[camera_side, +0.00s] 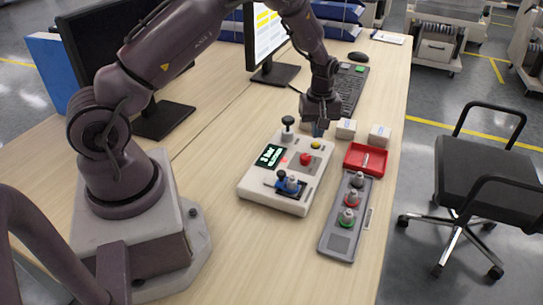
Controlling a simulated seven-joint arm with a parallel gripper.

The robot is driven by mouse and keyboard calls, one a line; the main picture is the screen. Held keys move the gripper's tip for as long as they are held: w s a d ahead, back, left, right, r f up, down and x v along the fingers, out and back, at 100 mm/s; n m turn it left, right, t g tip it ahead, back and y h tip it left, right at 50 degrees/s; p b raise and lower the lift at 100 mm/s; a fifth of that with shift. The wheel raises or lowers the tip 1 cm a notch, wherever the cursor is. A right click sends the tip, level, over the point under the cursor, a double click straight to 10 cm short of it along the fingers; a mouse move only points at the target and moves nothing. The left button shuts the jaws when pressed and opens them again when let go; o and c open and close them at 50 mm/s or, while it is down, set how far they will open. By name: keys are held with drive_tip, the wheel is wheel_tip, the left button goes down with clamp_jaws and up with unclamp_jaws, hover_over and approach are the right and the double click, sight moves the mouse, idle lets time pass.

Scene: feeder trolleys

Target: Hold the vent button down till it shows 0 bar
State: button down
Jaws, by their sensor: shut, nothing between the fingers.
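A white control box (247,190) stands on the table in the side view. Its dark display (271,156) shows green text that seems to read 3 BAR, with a second line too small to read. A red button (305,159) sits right of the display, and a yellow button (316,145) is near the box's far right corner. I cannot tell from any label which is the vent button. My gripper (318,131) is shut and empty, pointing down just over the far end of the box by the yellow button. I cannot tell whether its fingertips touch anything.
The box also carries a dark-topped knob (288,124) and a blue part (289,184). A red tray (352,157), a grey rack (338,242) with several coloured pieces, and two pale blocks (346,128) (380,135) stand to the right. A keyboard (350,88) lies behind.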

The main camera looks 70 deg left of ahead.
drive_tip(key=shift+f, duration=0.2)
drive_tip(key=shift+f, duration=1.15)
idle(1.2)
drive_tip(key=shift+r, duration=3.05)
